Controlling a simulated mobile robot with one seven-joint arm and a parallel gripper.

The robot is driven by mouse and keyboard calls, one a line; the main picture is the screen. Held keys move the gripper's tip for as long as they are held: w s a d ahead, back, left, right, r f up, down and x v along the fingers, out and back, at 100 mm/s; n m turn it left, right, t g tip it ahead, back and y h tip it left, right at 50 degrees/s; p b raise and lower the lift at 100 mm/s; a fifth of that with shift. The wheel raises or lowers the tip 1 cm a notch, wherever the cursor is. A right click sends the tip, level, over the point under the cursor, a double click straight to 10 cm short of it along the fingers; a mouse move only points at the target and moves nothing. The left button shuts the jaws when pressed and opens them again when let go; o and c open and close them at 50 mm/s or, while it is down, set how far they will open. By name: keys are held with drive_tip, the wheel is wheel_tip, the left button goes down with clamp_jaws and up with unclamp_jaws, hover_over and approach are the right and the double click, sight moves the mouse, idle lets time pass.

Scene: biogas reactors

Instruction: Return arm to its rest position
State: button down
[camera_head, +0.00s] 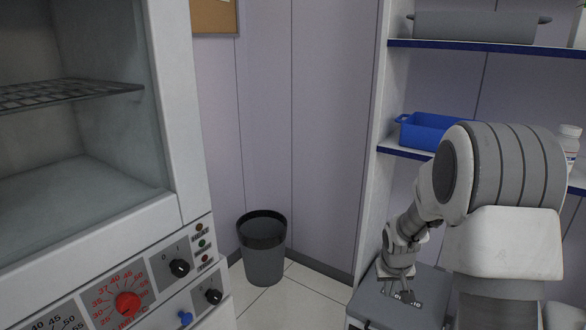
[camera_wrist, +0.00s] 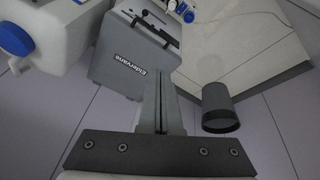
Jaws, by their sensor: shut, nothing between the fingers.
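My arm (camera_head: 505,175) is at the right of the head view, folded, with its forearm hanging down towards a grey machine top. My gripper (camera_head: 399,296) is small in the head view and sits low over that grey top. In the wrist view my gripper (camera_wrist: 162,85) shows its two fingers side by side, pressed together, with nothing between them. I cannot tell from these views whether the fingertips touch the grey machine.
A grey machine (camera_wrist: 125,58) lies close beyond the fingers. An incubator (camera_head: 165,215) with an open chamber stands at the left. A dark bin (camera_head: 264,250) stands in the corner. Shelves hold a blue crate (camera_head: 425,133) and a white bottle (camera_head: 570,145) near my arm.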

drive_tip(key=s+a+r+t, duration=0.1)
drive_tip(key=s+a+r, duration=0.3)
drive_tip(key=s+r, duration=0.55)
drive_tip(key=s+a+r+t, duration=0.1)
drive_tip(key=s+a+r, duration=0.2)
drive_tip(key=s+r, duration=0.65)
drive_tip(key=s+a+r+y+p, duration=0.1)
drive_tip(key=s+a+r, duration=0.25)
drive_tip(key=s, duration=0.55)
wheel_tip(320, 180, up, 24)
drive_tip(key=p, duration=2.2)
drive_tip(key=shift+d+f+n+p, duration=0.2)
drive_tip(key=shift+f+n+p, duration=0.05)
drive_tip(key=shift+n+p, duration=0.15)
drive_tip(key=shift+s+d, duration=0.1)
